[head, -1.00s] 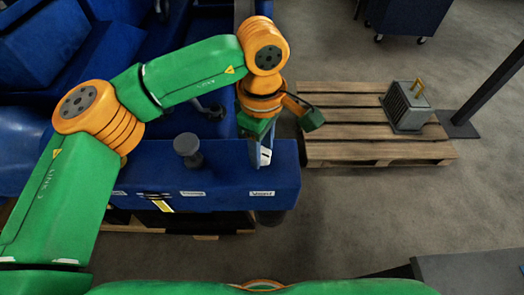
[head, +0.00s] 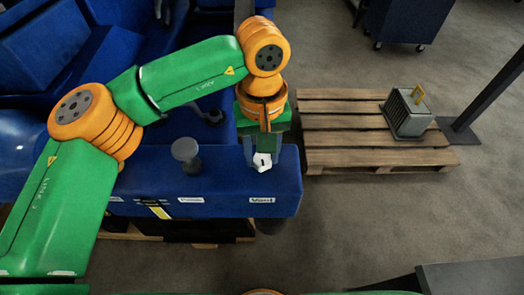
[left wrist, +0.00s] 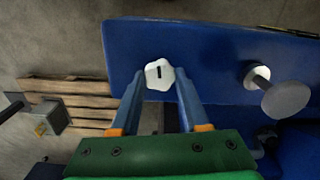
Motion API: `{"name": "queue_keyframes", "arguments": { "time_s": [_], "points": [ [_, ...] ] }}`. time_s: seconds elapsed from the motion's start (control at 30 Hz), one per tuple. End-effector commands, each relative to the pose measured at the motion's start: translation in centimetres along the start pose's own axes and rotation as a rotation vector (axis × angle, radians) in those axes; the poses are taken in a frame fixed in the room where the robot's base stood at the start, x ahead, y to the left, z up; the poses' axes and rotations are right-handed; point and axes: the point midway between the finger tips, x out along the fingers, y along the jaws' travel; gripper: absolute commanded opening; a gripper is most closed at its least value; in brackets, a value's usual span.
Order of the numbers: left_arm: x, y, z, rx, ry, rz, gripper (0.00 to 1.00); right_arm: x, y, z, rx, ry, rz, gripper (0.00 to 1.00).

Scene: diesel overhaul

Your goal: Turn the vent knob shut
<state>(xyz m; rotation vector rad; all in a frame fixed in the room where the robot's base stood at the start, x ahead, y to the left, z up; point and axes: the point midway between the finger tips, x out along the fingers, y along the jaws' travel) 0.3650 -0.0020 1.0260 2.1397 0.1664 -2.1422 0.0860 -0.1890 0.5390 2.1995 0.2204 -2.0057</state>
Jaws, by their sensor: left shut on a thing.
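The vent knob is a small white lobed knob (head: 262,162) with a dark mark, on top of the blue engine housing (head: 225,180), above a label that seems to read Vent. In the left wrist view the knob (left wrist: 159,74) sits between the tips of two blue-grey fingers. My left gripper (head: 262,158) points down over it and is shut on it, with a finger on either side. The dark mark on the knob runs about along the fingers in the wrist view. My right gripper is not in view.
A grey round-topped knob (head: 186,152) stands on the housing to the left; it also shows in the wrist view (left wrist: 284,96). A wooden pallet (head: 345,135) with a grey finned box (head: 408,113) lies to the right. Open floor lies in front.

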Motion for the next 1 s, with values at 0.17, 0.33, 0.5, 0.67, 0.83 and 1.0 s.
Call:
{"name": "queue_keyframes", "arguments": {
  "time_s": [0.17,0.33,0.5,0.67,0.83,1.0],
  "points": [
    [-0.23,0.03,-0.11,0.086,0.005,0.004,0.0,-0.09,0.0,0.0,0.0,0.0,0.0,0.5],
    [-0.24,0.03,-0.13,0.138,0.006,0.004,0.0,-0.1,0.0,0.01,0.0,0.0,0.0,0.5],
    [-0.24,0.03,-0.13,0.163,0.006,0.004,0.0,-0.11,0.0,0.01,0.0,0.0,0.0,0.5],
    [-0.24,0.03,-0.14,0.17,0.006,0.004,0.0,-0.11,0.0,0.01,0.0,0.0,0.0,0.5],
    [-0.24,0.04,-0.13,0.17,0.006,0.004,0.0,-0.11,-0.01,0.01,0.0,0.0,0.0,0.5],
    [-0.22,0.03,-0.13,0.17,0.006,0.003,0.64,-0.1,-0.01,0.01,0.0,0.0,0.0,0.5]
  ]
}}
